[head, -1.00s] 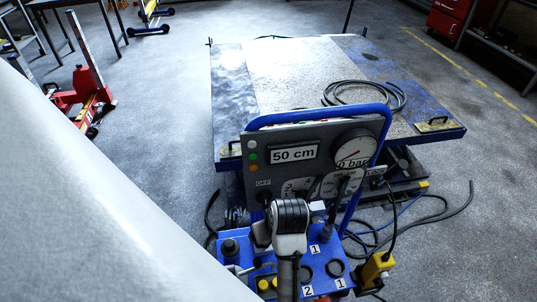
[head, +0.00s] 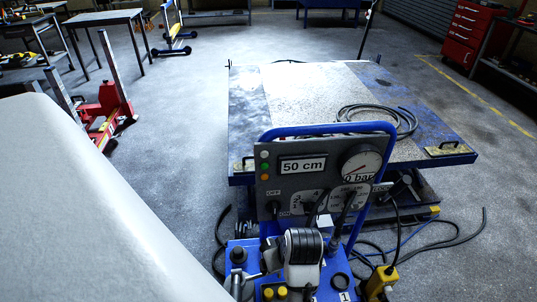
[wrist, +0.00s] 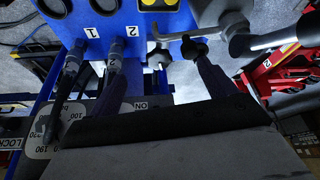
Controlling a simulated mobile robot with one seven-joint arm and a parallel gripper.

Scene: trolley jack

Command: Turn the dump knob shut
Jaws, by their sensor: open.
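A blue control console (head: 258,258) stands in front of the lift table, with a grey panel (head: 290,182) reading 50 cm. A black knob (head: 238,254) sits on the console's left part; it is probably the dump knob, but no label on it is readable. A similar black knob shows in the wrist view (wrist: 192,47), ahead of my gripper and a little right. My gripper is over the console, to the right of the left-hand knob in the head view. It is open and holds nothing. Its fingertips are hidden in the head view.
Yellow buttons (head: 275,293), a bent metal lever (wrist: 240,42) and numbered sockets crowd the console. The blue lift table (head: 440,163) stands behind with a coiled hose (head: 378,112). A red jack (head: 108,112) stands at left. Cables lie on the floor at right.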

